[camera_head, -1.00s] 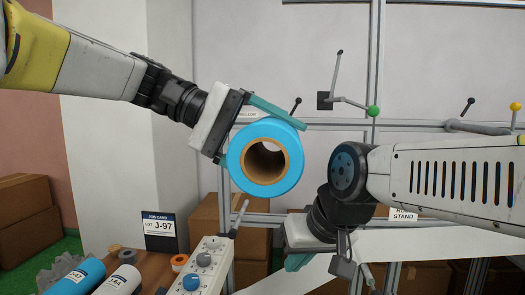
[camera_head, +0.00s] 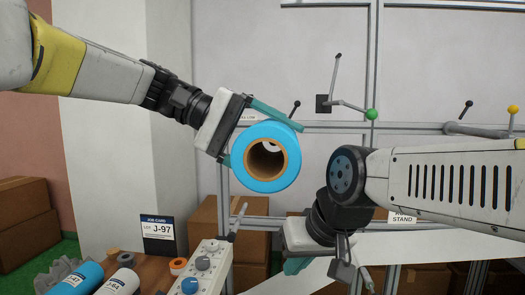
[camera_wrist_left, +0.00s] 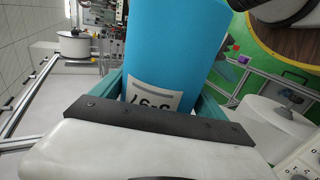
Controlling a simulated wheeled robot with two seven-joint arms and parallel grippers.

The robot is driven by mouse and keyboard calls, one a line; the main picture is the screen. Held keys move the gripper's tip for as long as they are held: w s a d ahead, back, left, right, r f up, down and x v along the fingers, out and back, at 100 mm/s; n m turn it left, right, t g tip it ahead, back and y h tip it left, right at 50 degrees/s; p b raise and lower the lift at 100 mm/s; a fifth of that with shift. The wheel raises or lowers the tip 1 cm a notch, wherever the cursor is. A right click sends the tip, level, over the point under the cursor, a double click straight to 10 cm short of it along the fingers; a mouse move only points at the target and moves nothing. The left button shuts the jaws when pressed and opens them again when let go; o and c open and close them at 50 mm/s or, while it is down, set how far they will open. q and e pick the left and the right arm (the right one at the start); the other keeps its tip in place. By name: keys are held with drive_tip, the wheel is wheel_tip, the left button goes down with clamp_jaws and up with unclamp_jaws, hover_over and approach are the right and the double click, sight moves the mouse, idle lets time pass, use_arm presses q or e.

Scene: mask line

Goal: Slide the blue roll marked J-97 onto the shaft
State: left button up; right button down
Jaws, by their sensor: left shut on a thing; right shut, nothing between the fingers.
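The blue roll (camera_head: 241,165) hangs in front of the stand in the head view, its brown cardboard core facing me. My left gripper (camera_head: 250,137) is shut on it, one teal finger above and one at its left. In the left wrist view the roll (camera_wrist_left: 172,45) carries a white label reading J-97, upside down, and sits between the fingers (camera_wrist_left: 165,95). My right gripper (camera_head: 298,265) is shut and empty, low and right of the roll.
A job card (camera_head: 158,234) reads LOT J-97. More rolls, blue (camera_head: 78,277) and white (camera_head: 122,282), lie at lower left beside a control box (camera_head: 207,262) with knobs. A green-knobbed lever (camera_head: 372,114) stands right of the roll. Cardboard boxes (camera_head: 25,215) stand at left.

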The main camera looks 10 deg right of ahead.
sight(275, 158)
use_arm(q)
drive_tip(key=shift+w+d, duration=0.25)
drive_tip(key=shift+w, duration=0.6)
drive_tip(key=shift+w+d, duration=0.25)
drive_tip(key=shift+w, duration=0.55)
drive_tip(key=shift+w+d, duration=0.25)
drive_tip(key=shift+w, duration=0.55)
drive_tip(key=shift+w+d, duration=0.2)
drive_tip(key=shift+w, duration=0.6)
drive_tip(key=shift+w+d, duration=0.25)
drive_tip(key=shift+w, duration=0.55)
drive_tip(key=shift+w+d, duration=0.25)
drive_tip(key=shift+w, duration=0.55)
drive_tip(key=shift+w+d, duration=0.2)
drive_tip(key=shift+w, duration=0.6)
drive_tip(key=shift+w+d, duration=0.25)
drive_tip(key=shift+w, duration=0.55)
drive_tip(key=shift+w+d, duration=0.2)
drive_tip(key=shift+w, duration=0.6)
drive_tip(key=shift+w+d, duration=0.25)
drive_tip(key=shift+w, duration=0.6)
drive_tip(key=shift+w+d, duration=0.2)
drive_tip(key=shift+w, duration=0.6)
drive_tip(key=shift+w, duration=0.1)
drive_tip(key=shift+w+d, duration=0.25)
drive_tip(key=shift+w, duration=0.5)
drive_tip(key=shift+w+d, duration=0.2)
drive_tip(key=shift+w, duration=0.6)
drive_tip(key=shift+w+d, duration=0.25)
drive_tip(key=shift+w, duration=0.5)
